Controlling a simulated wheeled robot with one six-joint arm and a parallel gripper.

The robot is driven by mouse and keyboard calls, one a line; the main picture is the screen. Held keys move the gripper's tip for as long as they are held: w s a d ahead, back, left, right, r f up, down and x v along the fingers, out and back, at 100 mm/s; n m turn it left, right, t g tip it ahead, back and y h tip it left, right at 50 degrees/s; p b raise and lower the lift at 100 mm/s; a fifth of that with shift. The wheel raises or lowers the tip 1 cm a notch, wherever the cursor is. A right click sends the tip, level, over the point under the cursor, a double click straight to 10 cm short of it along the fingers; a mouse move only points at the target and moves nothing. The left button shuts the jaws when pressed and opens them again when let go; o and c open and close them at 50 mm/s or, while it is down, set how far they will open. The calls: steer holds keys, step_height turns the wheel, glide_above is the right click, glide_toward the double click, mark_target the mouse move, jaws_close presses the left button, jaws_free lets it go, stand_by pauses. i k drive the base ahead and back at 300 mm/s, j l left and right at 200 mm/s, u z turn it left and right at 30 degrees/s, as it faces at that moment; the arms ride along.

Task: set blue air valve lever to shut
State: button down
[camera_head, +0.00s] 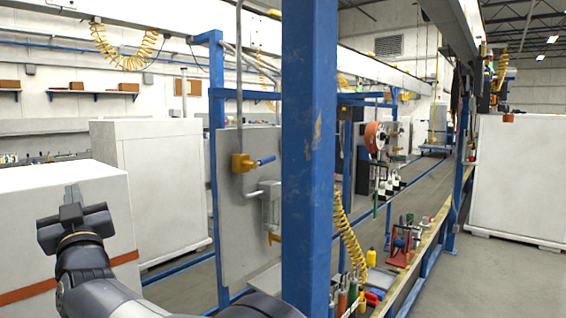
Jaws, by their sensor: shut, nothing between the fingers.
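The blue valve lever (265,161) sticks out to the right from a yellow valve body (242,163). The valve sits on a grey pipe in front of a grey panel (233,220). The lever is nearly level, tilted slightly up at its right end. My gripper (72,198) is at the lower left, well to the left of the valve and apart from it. Its fingers point up and are shut with nothing between them. Nothing hides the lever.
A blue upright post (308,150) stands close, just right of the lever. A white box with an orange stripe (40,180) is behind my gripper, and another white box (150,180) stands beyond. A bench with tools (400,245) is at the right. Open floor lies at far right.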

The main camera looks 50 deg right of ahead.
mark_target(267, 160)
steer(key=k+z, duration=0.3)
steer(key=k, duration=0.15)
steer(key=k+l+z, duration=0.35)
steer(key=z, duration=1.8)
steer(key=i+l+z, duration=0.1)
steer(key=i, duration=0.3)
steer(key=i+l+z, duration=0.1)
steer(key=i+l, duration=0.15)
steer(key=i, duration=0.15)
steer(key=i+l+z, duration=0.1)
steer(key=i, duration=0.3)
steer(key=i+u, duration=0.3)
steer(key=u, duration=0.15)
steer(key=i+u, duration=0.3)
steer(key=u, duration=0.15)
steer(key=i+l+u, duration=0.1)
steer(key=i+u, duration=0.15)
steer(key=u, duration=0.2)
steer(key=i+u, duration=0.15)
steer(key=u, duration=0.35)
steer(key=i+u, duration=0.15)
steer(key=u, duration=0.3)
steer(key=i+u, duration=0.1)
steer(key=u, duration=0.4)
steer(key=i+l+u, duration=0.15)
steer(key=u, duration=0.35)
